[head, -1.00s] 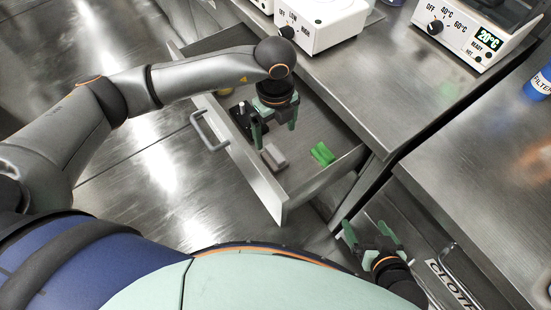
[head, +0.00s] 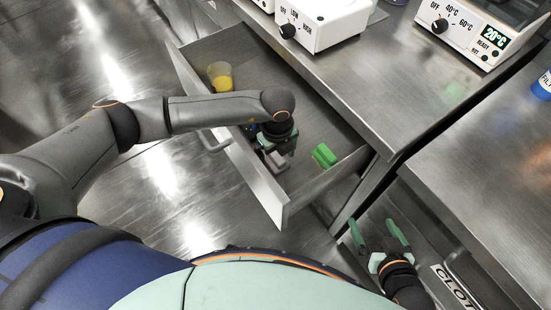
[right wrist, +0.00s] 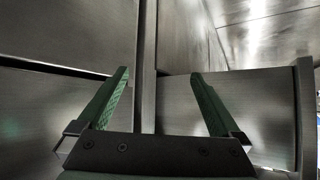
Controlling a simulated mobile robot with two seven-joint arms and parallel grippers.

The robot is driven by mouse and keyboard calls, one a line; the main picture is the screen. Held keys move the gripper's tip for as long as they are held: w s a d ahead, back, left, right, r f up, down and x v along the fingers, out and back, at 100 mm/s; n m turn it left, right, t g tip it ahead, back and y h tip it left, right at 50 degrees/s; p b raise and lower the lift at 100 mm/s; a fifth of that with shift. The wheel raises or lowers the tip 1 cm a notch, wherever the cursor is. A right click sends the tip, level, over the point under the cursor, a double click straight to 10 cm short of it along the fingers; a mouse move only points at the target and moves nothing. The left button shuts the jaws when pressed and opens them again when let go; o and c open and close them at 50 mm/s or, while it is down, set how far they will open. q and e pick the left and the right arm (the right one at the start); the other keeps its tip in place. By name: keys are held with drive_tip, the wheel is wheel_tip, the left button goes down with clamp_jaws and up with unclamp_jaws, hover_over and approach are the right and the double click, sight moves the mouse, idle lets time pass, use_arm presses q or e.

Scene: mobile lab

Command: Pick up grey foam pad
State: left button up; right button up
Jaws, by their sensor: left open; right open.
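The grey foam pad (head: 279,164) lies in the open drawer, near its front wall, in the head view. My left gripper (head: 273,154) is down in the drawer right over the pad and hides most of it. Its fingers are open; I cannot tell whether they touch the pad. My right gripper (head: 377,232) is open and empty at the lower right, low beside the bench; its spread green fingers also show in the right wrist view (right wrist: 160,76).
The drawer (head: 246,172) also holds a green object (head: 325,155) right of the pad and a cup with yellow contents (head: 220,76) at its far left. The bench top (head: 365,85) overhangs the drawer's back. White devices (head: 325,22) stand on it.

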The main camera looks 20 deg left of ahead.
sight(277, 156)
use_arm(q)
drive_tip(key=shift+r, duration=0.1)
drive_tip(key=c, duration=1.4)
drive_tip(key=shift+r, duration=0.15)
drive_tip(key=shift+c, duration=0.2)
wheel_tip(277, 156, up, 4)
drive_tip(key=shift+r+p, duration=0.15)
drive_tip(key=shift+p, duration=0.45)
wheel_tip(277, 156, up, 4)
drive_tip(key=shift+r+p, duration=0.15)
drive_tip(key=shift+p, duration=0.25)
drive_tip(key=shift+r, duration=0.55)
use_arm(e)
drive_tip(key=shift+s+a+g, duration=0.3)
drive_tip(key=shift+s+g, duration=0.1)
drive_tip(key=shift+s, duration=0.25)
